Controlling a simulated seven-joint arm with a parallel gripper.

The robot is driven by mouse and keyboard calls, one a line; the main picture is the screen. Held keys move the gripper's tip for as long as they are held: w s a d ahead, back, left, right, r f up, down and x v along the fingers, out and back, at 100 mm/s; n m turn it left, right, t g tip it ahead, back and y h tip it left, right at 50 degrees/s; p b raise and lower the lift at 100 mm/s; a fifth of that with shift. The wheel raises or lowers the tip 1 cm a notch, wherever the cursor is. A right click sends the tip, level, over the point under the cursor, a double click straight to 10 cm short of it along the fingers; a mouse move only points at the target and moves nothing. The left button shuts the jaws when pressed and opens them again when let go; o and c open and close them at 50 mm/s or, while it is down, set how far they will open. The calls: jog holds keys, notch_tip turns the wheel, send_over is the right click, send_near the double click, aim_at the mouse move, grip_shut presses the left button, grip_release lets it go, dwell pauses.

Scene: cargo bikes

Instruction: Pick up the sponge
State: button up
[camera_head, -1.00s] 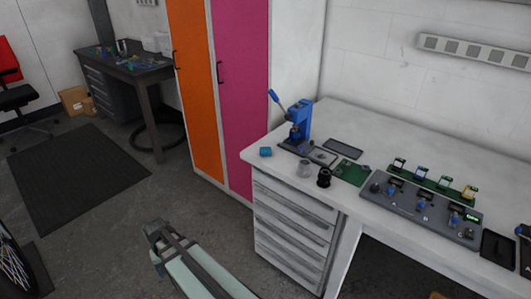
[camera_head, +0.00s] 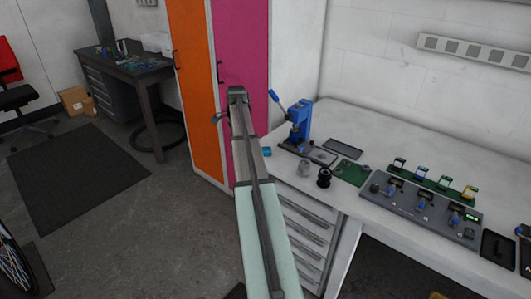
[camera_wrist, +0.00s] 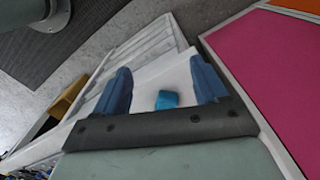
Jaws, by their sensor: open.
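The sponge (camera_head: 266,151) is a small blue block on the left corner of the white workbench, beside my arm in the head view. In the wrist view the sponge (camera_wrist: 166,99) shows between the two blue fingers of my gripper (camera_wrist: 160,70). The fingers are wide apart and nothing is held. The sponge lies on the bench top beyond them, apart from both fingers. In the head view my fingers cannot be made out clearly.
A blue lever press (camera_head: 299,125) stands just right of the sponge. A grey cup (camera_head: 304,169), a black cylinder (camera_head: 324,178) and a green board (camera_head: 351,173) are further right. A pink cabinet door (camera_head: 255,70) rises close behind my arm.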

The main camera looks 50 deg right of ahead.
aim_at(266, 149)
jog(key=s+d+r+m, duration=0.45)
jog(key=d+r, duration=0.35)
jog(key=d, duration=0.2)
jog(key=f, duration=1.3)
jog(key=shift+s+d+f, duration=0.1)
jog(key=shift+s+f, duration=0.15)
jog(key=shift+s, duration=0.15)
jog(key=c, duration=1.2)
notch_tip(266, 149, up, 10)
jog(key=o, duration=0.6)
jog(key=c, duration=0.4)
jog(key=shift+n, duration=0.25)
jog(key=shift+c, duration=0.2)
